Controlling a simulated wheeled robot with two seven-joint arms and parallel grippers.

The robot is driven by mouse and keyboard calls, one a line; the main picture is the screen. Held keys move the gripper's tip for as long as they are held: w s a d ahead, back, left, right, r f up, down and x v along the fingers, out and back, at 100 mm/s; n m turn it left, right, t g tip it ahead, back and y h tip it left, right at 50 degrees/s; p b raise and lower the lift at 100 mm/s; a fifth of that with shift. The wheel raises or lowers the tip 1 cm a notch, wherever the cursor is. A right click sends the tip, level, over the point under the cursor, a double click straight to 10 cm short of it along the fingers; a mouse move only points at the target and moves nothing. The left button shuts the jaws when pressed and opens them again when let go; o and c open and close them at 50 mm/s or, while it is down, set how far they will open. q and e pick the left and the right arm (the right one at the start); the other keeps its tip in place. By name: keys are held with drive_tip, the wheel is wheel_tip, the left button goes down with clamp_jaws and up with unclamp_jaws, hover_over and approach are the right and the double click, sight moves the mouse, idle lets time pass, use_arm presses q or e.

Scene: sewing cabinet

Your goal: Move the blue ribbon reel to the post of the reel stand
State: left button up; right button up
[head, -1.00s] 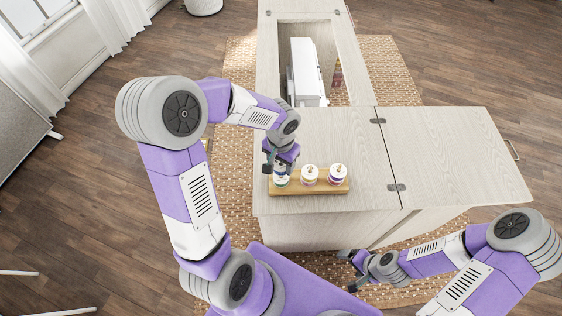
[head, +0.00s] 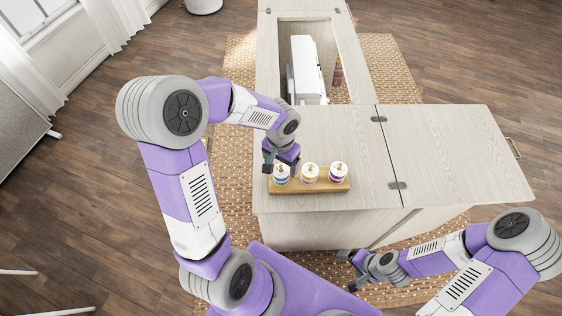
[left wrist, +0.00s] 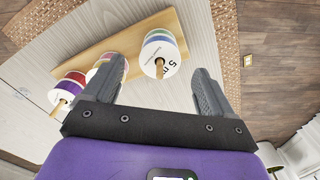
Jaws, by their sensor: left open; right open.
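The wooden reel stand (head: 308,187) lies near the front edge of the cabinet top, with reels on its posts in a row. The leftmost stack (head: 281,174) has a white top and bluish and green bands. In the left wrist view this stack (left wrist: 160,55) stands with a post end showing at its middle. My left gripper (head: 281,166) is open just above and behind this stack; in the left wrist view its fingers (left wrist: 158,92) are spread and empty. The blue ribbon reel appears to be in this stack. My right gripper (head: 348,270) is open and empty, in front of the cabinet.
The middle reels (head: 310,173) and the right reels (head: 338,172) stand close beside the leftmost stack. A white sewing machine (head: 307,70) sits in the cabinet opening behind. The cabinet top (head: 445,150) to the right is clear.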

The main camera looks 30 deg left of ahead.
use_arm(q)
drive_tip(key=shift+r, duration=0.1)
wheel_tip(320, 180, up, 7)
drive_tip(key=shift+r+p, duration=0.2)
drive_tip(key=shift+p, duration=0.9)
